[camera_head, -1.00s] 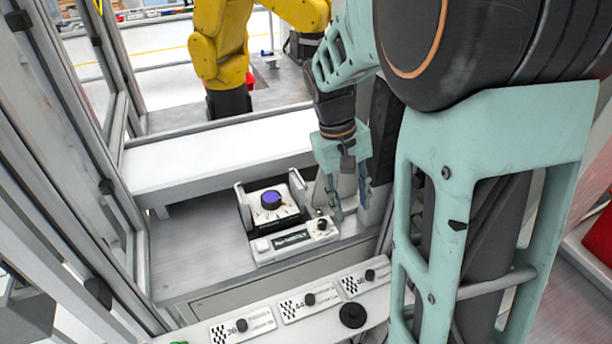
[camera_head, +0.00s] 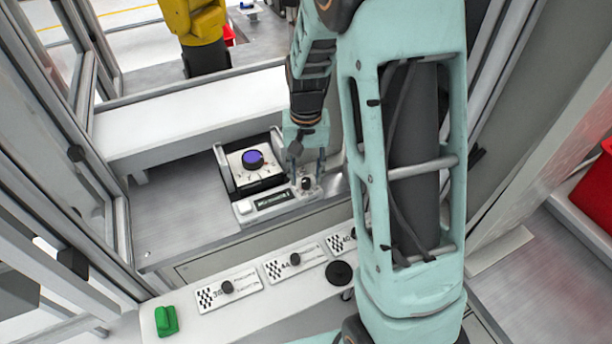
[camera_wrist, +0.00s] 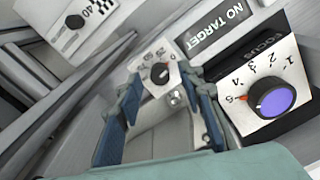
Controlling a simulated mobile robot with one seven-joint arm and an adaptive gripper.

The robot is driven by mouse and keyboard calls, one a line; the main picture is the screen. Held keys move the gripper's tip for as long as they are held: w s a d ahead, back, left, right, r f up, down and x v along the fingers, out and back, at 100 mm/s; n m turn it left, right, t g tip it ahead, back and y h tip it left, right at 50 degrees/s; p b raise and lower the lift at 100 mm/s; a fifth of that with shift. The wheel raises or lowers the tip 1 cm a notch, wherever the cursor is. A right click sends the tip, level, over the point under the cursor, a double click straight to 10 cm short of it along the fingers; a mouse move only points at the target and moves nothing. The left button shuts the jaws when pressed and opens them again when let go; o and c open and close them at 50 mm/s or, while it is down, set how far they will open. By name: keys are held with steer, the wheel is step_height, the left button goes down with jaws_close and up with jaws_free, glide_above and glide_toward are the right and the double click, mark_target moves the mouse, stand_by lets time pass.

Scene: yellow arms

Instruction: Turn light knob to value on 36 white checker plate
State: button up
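The white checker plate marked 36 (camera_head: 228,289) is the leftmost in a row on the front ledge, with a black peg on it. Behind the ledge is a white device (camera_head: 280,205) with a blue-purple dial (camera_head: 252,159), marked FOCUS in the wrist view (camera_wrist: 275,99). At the device's right end is a small black knob (camera_head: 306,183), with a red mark in the wrist view (camera_wrist: 160,73); its label is unreadable. My gripper (camera_head: 307,175) is open above this small knob. In the wrist view its fingertips (camera_wrist: 160,82) stand apart on either side, apparently not touching it.
A display reading NO TARGET (camera_wrist: 215,25) lies beside the small knob. Other checker plates (camera_head: 294,262) line the ledge, with a green object (camera_head: 166,321) at its left end. A white beam (camera_head: 190,120) runs behind the device. Framing closes off the left.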

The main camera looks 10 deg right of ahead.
steer(key=shift+f, duration=0.6)
jaws_close()
steer(key=shift+n, duration=0.4)
steer(key=n+b, duration=0.1)
steer(key=n, duration=0.1)
steer(key=shift+n, duration=0.4)
steer(key=shift+d+n+b, duration=0.1)
steer(key=shift+n+b, duration=0.2)
steer(key=shift+n, duration=1.8)
